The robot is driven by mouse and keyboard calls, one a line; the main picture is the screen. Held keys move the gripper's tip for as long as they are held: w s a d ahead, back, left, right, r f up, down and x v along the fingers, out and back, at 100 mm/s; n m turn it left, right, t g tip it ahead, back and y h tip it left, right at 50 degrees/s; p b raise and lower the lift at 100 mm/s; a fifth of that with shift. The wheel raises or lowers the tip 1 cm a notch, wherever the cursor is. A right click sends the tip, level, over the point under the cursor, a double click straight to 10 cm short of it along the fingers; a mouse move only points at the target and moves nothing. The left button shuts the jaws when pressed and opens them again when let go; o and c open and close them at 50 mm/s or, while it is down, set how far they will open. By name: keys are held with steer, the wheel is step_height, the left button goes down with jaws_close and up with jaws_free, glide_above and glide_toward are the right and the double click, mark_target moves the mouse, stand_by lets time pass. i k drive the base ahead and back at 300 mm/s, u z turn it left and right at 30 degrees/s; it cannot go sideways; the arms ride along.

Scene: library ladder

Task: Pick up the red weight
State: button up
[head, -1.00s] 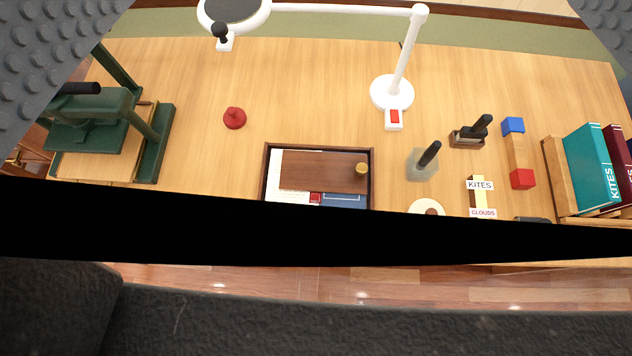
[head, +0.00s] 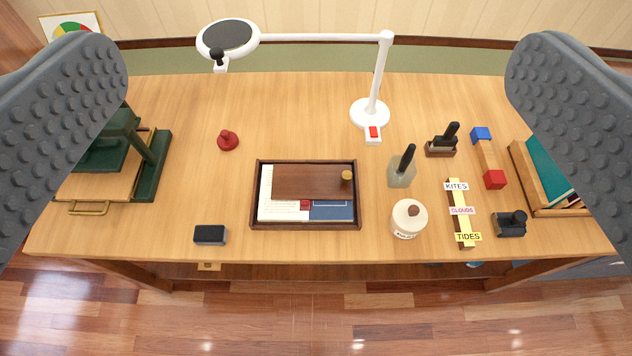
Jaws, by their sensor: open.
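The red weight (head: 228,140) is a small round piece with a knob on top. It stands upright on the wooden table (head: 300,110), left of the middle and toward the back. My gripper (head: 318,85) is open. Its two grey studded fingers frame the left and right sides of the view, wide apart. Nothing is between them at close range; the weight lies well beyond them on the table.
A green press (head: 150,165) stands left of the weight. A white lamp (head: 372,110) reaches over the table's back. A dark wooden tray (head: 254,200) holds papers and a brown board. A black block (head: 210,235) lies at front left. Bare table surrounds the weight.

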mark_target(227, 140)
steer(key=u, duration=0.15)
steer(key=i, duration=0.85)
steer(key=u, duration=0.45)
